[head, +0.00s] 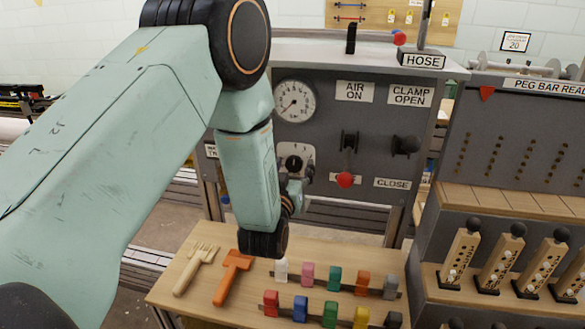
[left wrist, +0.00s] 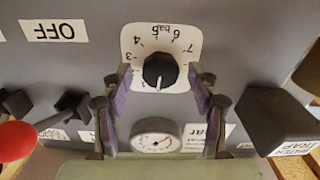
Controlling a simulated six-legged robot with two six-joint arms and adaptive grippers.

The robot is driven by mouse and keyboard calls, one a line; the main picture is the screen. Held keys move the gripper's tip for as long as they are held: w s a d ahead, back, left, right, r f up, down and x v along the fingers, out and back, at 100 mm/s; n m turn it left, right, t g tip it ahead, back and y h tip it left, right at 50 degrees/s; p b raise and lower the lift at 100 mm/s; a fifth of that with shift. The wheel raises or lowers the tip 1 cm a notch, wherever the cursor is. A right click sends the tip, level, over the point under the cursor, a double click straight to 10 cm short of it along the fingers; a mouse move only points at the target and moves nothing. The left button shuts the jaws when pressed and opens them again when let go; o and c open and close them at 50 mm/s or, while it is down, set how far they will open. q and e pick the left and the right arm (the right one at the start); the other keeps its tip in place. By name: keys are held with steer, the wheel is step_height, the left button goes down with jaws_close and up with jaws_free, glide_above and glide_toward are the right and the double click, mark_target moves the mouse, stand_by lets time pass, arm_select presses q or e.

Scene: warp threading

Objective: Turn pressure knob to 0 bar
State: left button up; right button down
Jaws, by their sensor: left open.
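The black round pressure knob (left wrist: 160,70) sits on a white scale plate (left wrist: 186,48) on the grey panel, upside down in the left wrist view. A pale mark on the knob points toward the bottom of that picture. The fingers of my left gripper (left wrist: 161,76) are open, one on each side of the knob; I cannot tell whether they touch it. In the head view the knob (head: 293,163) shows above my left gripper (head: 296,187), which is partly hidden by my arm. A round gauge (head: 295,101) is above the knob, also visible in the wrist view (left wrist: 156,136).
A red-knobbed air lever (head: 345,180) and a black clamp lever (head: 406,145) stick out right of the knob. Below, a wooden bench (head: 190,300) holds an orange tool (head: 232,277), a wooden fork (head: 196,268) and several coloured clips. A peg rack (head: 500,140) stands at the right.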

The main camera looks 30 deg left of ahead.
arm_select(q)
steer(key=shift+w+a+f, duration=0.15)
steer(key=shift+a+f, duration=0.05)
steer(key=shift+c, duration=1.2)
steer(key=shift+d+r, duration=0.1)
steer(key=shift+d, duration=0.15)
steer(key=shift+c, duration=1.4)
steer(key=shift+a, duration=0.2)
steer(key=c, duration=0.6)
steer(key=shift+n, duration=0.8)
steer(key=shift+c, duration=0.2)
steer(key=shift+d, duration=0.1)
steer(key=o, duration=1.2)
steer(key=shift+c, duration=0.2)
